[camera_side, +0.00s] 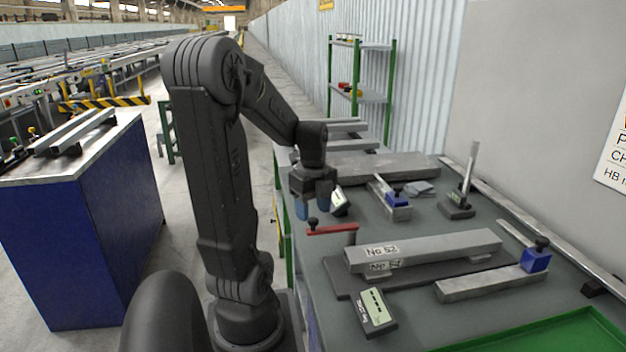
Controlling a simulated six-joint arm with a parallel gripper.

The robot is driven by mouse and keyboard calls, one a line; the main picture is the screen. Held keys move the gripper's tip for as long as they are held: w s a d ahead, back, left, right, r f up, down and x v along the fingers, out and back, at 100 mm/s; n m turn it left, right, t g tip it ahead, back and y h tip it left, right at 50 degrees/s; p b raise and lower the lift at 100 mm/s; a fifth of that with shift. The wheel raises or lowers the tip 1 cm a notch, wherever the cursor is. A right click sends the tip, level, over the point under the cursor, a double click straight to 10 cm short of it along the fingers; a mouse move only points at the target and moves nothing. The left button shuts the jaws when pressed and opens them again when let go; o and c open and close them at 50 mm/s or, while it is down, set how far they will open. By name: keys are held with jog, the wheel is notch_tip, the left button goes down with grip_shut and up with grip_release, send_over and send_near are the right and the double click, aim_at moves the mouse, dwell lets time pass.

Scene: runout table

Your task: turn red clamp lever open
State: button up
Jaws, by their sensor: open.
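The red clamp lever (334,230) lies roughly level near the left edge of the grey table (310,262). It has a dark knob (312,222) at its left end, and its right end meets a short grey post (352,238) beside the stacked bars. My gripper (314,210) points down with blue fingertips just above and behind the lever. The fingers are apart with nothing seen between them. I cannot tell from this angle whether the fingertips touch the lever.
Stacked grey bars labelled No 52 (430,250) lie right of the lever. Blue-headed tools (536,258) and an upright stand (462,200) occupy the right side. A green tray (545,335) is at front right.

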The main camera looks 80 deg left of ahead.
notch_tip(320, 180, up, 12)
dwell(0.3)
jog(key=shift+d+f, duration=0.1)
dwell(0.3)
jog(key=w+d+f+n+t, duration=0.1)
jog(key=d+n, duration=0.3)
jog(key=d, duration=0.4)
jog(key=w+d+f+n+t, duration=0.1)
jog(key=d+n, duration=0.3)
jog(key=d, duration=0.5)
jog(key=w+d+f+n+t, duration=0.1)
jog(key=w+d+n+t, duration=0.1)
jog(key=d, duration=0.6)
jog(key=shift+d+n+t, duration=0.15)
jog(key=shift+n+t, duration=0.65)
jog(key=shift+n, duration=0.6)
jog(key=shift+w+f, duration=0.1)
